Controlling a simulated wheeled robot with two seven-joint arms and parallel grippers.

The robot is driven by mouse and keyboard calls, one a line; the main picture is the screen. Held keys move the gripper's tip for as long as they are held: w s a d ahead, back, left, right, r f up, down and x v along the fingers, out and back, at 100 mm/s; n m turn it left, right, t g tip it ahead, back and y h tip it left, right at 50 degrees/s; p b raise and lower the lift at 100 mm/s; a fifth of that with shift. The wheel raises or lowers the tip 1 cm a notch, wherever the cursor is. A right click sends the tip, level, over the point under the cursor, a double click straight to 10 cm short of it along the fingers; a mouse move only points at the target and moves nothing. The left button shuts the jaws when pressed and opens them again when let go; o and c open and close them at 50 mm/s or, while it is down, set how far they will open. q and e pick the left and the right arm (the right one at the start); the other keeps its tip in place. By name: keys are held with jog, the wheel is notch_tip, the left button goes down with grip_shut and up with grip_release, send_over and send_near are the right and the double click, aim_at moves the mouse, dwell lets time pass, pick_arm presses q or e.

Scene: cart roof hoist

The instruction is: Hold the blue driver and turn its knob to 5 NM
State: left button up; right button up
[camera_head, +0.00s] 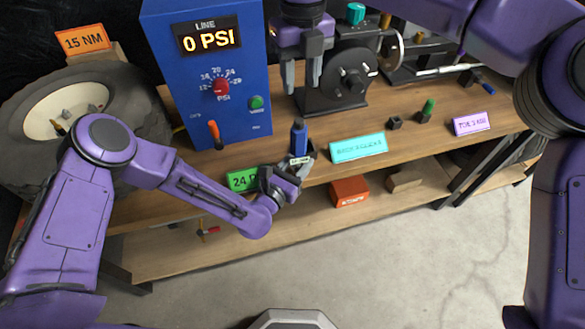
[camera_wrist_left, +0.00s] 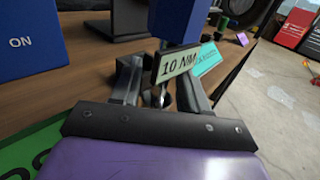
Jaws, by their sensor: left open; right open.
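The blue driver (camera_head: 299,138) stands upright near the bench's front edge. In the left wrist view its blue body (camera_wrist_left: 180,22) rises above a small plate reading 10 NM (camera_wrist_left: 178,66). My left gripper (camera_head: 301,162) is open, with its fingers low around the driver, one on each side; I cannot tell whether they touch it. A greyish part shows between the fingers below the plate; I cannot make out the knob clearly. My right gripper (camera_head: 302,76) is open and empty, pointing down behind the driver, in front of a black machine.
A blue panel (camera_head: 210,75) reading 0 PSI stands behind and left. A green sign (camera_head: 242,180) and a cyan sign (camera_head: 358,148) flank the driver. The black machine (camera_head: 350,80) stands behind. A wheel (camera_head: 80,95) is at far left. A red box (camera_head: 349,191) sits on the lower shelf.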

aim_at(300, 120)
pick_arm(q)
grip_shut()
pick_arm(e)
jog(key=shift+o, duration=1.3)
jog(key=shift+s+d+f, duration=0.1)
jog(key=shift+f, duration=0.3)
jog(key=n, duration=0.4)
jog(key=shift+f, duration=0.4)
pick_arm(q)
jog(key=shift+s, duration=0.1)
pick_arm(e)
jog(key=n, duration=0.4)
jog(key=shift+f, duration=0.2)
pick_arm(q)
jog(key=shift+f, duration=0.1)
pick_arm(e)
jog(key=shift+n, duration=0.3)
notch_tip(300, 120, down, 8)
jog(key=shift+r, duration=0.1)
